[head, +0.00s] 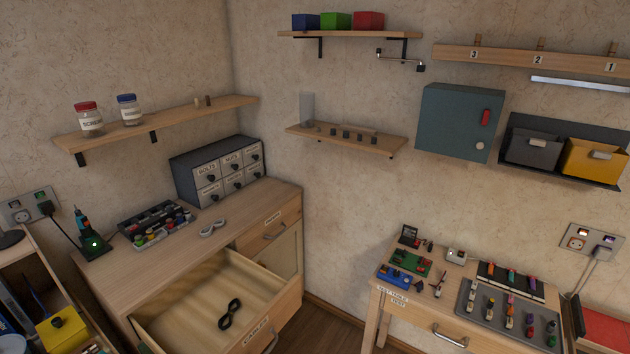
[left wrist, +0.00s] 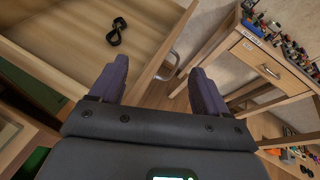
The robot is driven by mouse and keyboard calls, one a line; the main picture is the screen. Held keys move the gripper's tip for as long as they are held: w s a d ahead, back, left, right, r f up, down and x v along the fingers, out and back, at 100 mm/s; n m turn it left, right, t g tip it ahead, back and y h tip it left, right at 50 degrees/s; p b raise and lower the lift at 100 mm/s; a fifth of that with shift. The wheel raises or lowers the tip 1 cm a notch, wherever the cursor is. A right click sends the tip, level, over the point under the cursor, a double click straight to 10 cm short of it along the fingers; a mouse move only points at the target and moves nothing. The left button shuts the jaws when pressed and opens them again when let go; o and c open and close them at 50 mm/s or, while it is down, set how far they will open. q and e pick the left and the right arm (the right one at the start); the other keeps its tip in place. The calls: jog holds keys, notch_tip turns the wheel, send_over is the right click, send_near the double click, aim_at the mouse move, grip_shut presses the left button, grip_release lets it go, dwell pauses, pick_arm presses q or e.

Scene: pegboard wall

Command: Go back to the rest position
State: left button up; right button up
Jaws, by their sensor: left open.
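My left gripper (left wrist: 159,66) shows only in the left wrist view. Its two dark fingers are wide apart with nothing between them. It is above and in front of the open wooden drawer (head: 180,308), near the drawer's front panel and handle. The drawer also shows in the left wrist view (left wrist: 65,25). A pair of black goggles or glasses (head: 230,313) lies inside the drawer, apart from the fingers; it also shows in the left wrist view (left wrist: 117,32). Neither gripper shows in the head view, and my right gripper is in no view.
The drawer sticks out of the wooden cabinet (head: 285,195). A workbench (head: 400,303) with small parts stands at the right. Floor (head: 335,330) shows between them. Wall shelves (head: 345,140) hang above.

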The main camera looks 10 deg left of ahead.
pick_arm(q)
jog(key=s+d+r+n+h, duration=0.1)
jog(key=d+n+h, duration=0.1)
jog(key=d, duration=1)
jog(key=d+r+n+h, duration=0.1)
jog(key=d+r+h, duration=0.1)
jog(key=d, duration=1)
jog(key=s+a+f+n+g+y, duration=0.3)
jog(key=s+a+n+g+y, duration=0.2)
jog(key=s+a+n, duration=0.8)
jog(key=s+a+f+n+g+y, duration=0.45)
jog(key=s+a+n, duration=0.65)
jog(key=n, duration=0.4)
jog(key=d+f+n+h+b, duration=0.3)
jog(key=d+f+b, duration=0.1)
jog(key=d, duration=0.6)
notch_tip(320, 180, up, 39)
jog(key=s+p, duration=0.1)
jog(key=p, duration=3.8)
jog(key=shift+a, duration=0.2)
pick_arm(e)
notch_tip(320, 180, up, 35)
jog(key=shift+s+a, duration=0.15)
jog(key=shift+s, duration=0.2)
